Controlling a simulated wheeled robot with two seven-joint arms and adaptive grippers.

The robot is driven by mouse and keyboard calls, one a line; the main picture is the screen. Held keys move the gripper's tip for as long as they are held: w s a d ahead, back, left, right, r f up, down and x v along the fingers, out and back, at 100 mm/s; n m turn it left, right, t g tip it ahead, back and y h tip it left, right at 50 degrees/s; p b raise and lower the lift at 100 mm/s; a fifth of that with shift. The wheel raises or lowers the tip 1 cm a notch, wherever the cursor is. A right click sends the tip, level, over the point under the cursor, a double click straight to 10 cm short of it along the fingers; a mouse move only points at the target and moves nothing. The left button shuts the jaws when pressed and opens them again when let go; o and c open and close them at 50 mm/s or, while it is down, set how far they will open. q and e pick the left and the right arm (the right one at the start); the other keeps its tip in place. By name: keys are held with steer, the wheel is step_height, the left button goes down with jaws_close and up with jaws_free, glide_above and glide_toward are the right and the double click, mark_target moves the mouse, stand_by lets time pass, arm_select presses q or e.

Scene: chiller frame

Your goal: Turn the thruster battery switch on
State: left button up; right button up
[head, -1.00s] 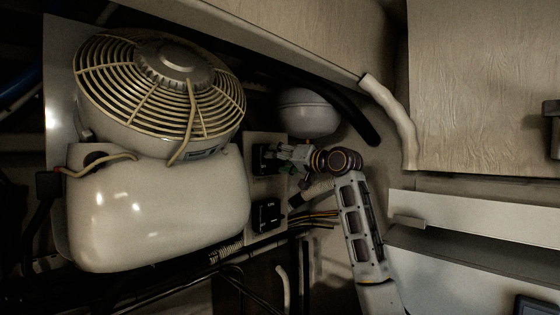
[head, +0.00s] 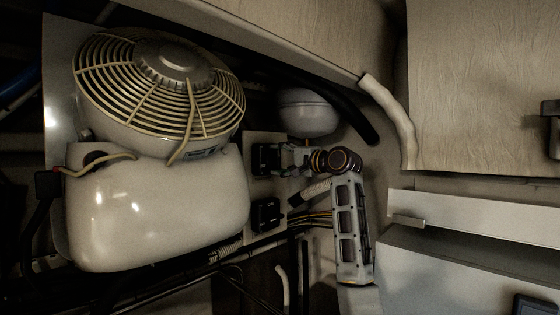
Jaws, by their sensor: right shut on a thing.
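Two black battery switches are mounted one above the other on a pale panel (head: 252,191). The upper switch (head: 262,159) is partly covered by my right gripper (head: 284,157). The lower switch (head: 266,215) is in clear view, with small white marks on its face. My right gripper comes from the right and is shut on the upper switch's knob, which its fingers hide. I cannot read the position of either switch or tell which one is the thruster switch. My left gripper is not in view.
A large cream tank (head: 160,210) with a fan grille (head: 160,85) stands left of the panel. A white round vessel (head: 307,112) is just above my right gripper. Coloured cables (head: 315,217) run below it. A pale hose (head: 392,115) hangs at upper right.

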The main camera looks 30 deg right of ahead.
steer(key=shift+d+m, duration=0.1)
steer(key=shift+m, duration=0.5)
steer(key=o, duration=1)
steer(key=v, duration=1.2)
steer(key=shift+f, duration=0.1)
stand_by(0.4)
